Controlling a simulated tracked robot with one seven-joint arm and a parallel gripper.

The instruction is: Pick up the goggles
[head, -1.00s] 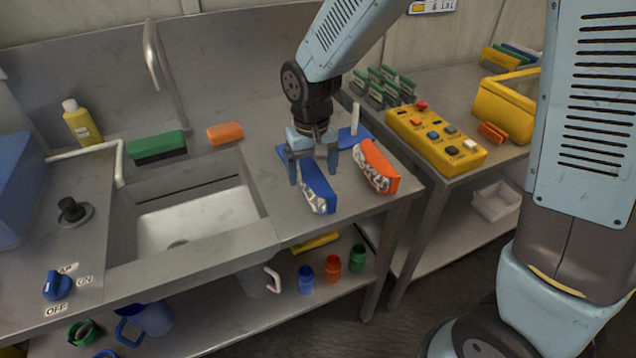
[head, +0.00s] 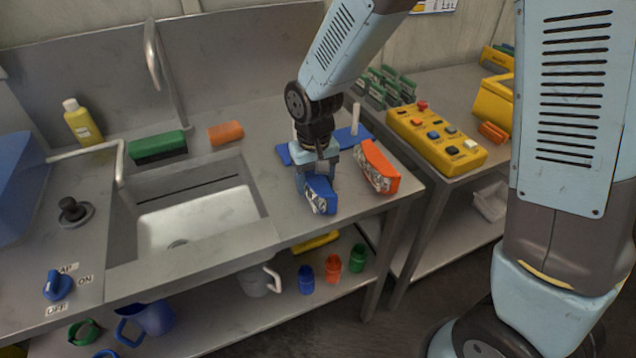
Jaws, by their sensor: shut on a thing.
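The blue goggles (head: 321,197), with a shiny silver-looking front, lie on the steel counter to the right of the sink. My gripper (head: 317,182) is low over them, pointing down, and is shut on them. The fingers hide part of their upper side. I cannot tell whether the goggles are clear of the counter. A similar orange pair of goggles (head: 378,167) lies just to the right, apart from my gripper.
A flat blue piece with a pale upright post (head: 354,123) lies behind my gripper. The sink (head: 198,215) is to the left. A yellow button box (head: 437,138) stands on the right table. The counter's front edge is close.

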